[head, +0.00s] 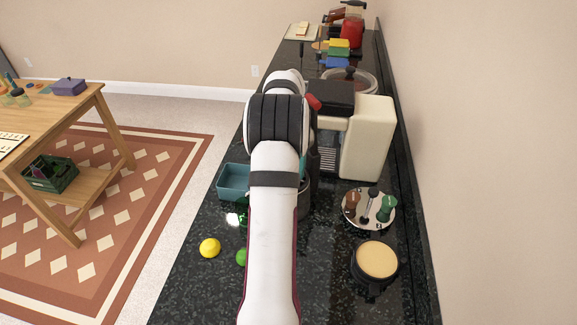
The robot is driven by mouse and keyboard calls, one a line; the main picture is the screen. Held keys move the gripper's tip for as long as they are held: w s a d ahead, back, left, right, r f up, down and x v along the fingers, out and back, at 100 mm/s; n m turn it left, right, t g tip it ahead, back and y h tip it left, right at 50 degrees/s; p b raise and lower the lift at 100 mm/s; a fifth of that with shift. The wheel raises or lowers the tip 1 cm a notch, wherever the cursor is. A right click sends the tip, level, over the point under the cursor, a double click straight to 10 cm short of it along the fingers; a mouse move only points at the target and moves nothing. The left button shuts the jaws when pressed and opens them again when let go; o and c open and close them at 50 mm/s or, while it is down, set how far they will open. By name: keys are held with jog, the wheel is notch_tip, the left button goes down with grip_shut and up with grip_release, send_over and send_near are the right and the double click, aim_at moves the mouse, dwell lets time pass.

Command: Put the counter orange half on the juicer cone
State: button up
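I cannot make out an orange half or a juicer cone for certain in the head view. My white arm runs up the middle of the picture over the dark counter (330,285) and hides part of it. My gripper does not show; the arm covers the space where grey and teal parts peek out beside it. A yellow lemon-like fruit (210,248) lies on the counter left of the arm. A green fruit (241,257) is partly hidden at the arm's left edge.
A teal bin (233,178) stands left of the arm. To the right are a cream machine (367,145), a round tray (357,221) with bottles, and a tan-topped black item (377,259). Farther back are a glass-lidded pan and a red appliance (352,32). The front-left counter is clear.

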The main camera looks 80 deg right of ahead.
jog(key=o, duration=1.3)
jog(key=shift+f, duration=0.15)
jog(key=shift+o, duration=0.2)
notch_tip(320, 180, up, 12)
jog(key=w+a+r+n, duration=0.2)
jog(key=w+a+n, duration=0.2)
jog(key=w+a, duration=0.75)
jog(key=w+a+r+n, duration=0.25)
jog(key=w+a, duration=0.55)
jog(key=a, duration=0.7)
jog(key=s+a+f+n+y, duration=0.1)
jog(key=s+a+n, duration=0.15)
jog(key=a, duration=0.65)
jog(key=s+a+f+n, duration=0.2)
jog(key=a+n, duration=0.1)
jog(key=a, duration=0.6)
jog(key=s+a+f+n, duration=0.3)
jog(key=s+a+f, duration=0.1)
jog(key=s+a, duration=0.4)
jog(key=shift+f+y, duration=0.35)
jog(key=shift+y, duration=0.05)
